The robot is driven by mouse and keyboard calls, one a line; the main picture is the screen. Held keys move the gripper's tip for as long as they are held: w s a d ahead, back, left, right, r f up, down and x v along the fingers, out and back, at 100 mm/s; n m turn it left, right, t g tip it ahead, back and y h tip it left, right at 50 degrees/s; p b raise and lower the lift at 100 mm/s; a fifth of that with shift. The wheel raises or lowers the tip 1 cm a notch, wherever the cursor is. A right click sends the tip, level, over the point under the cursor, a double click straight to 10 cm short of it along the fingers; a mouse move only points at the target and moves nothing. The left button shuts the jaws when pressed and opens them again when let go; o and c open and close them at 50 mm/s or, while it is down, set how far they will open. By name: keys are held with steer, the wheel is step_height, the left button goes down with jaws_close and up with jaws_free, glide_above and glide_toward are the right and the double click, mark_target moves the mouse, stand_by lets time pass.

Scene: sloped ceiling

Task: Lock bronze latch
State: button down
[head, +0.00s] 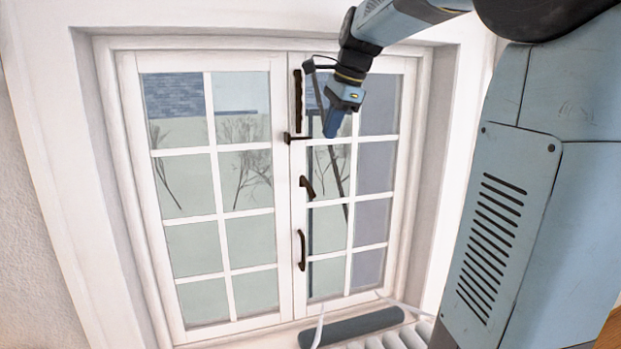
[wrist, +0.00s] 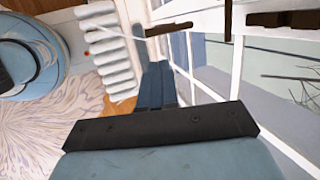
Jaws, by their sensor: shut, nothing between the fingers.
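A white double window (head: 215,200) carries dark bronze hardware along its middle seam. There is a long upright bar (head: 297,100), a short crosswise latch piece (head: 297,138) at its lower end, a curved handle (head: 308,187) below, and another handle (head: 301,250) lower down. I cannot tell which of these the task calls the bronze latch. My gripper (head: 333,122) is to the right of the latch piece, in front of the right sash, apart from it in the picture. Its blue fingers (wrist: 158,85) are together and empty. The wrist view shows a dark bronze piece (wrist: 172,27) beyond the fingertips.
Both sashes look closed in their frame. A white ribbed radiator (head: 385,340) is below the window, with a dark grey long object (head: 350,326) near the sill. The radiator also shows in the wrist view (wrist: 110,60), by a patterned rug (wrist: 40,140).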

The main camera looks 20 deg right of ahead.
mark_target(310, 186)
steer(key=shift+f, duration=0.1)
steer(key=x, duration=1.4)
steer(key=shift+a, duration=0.1)
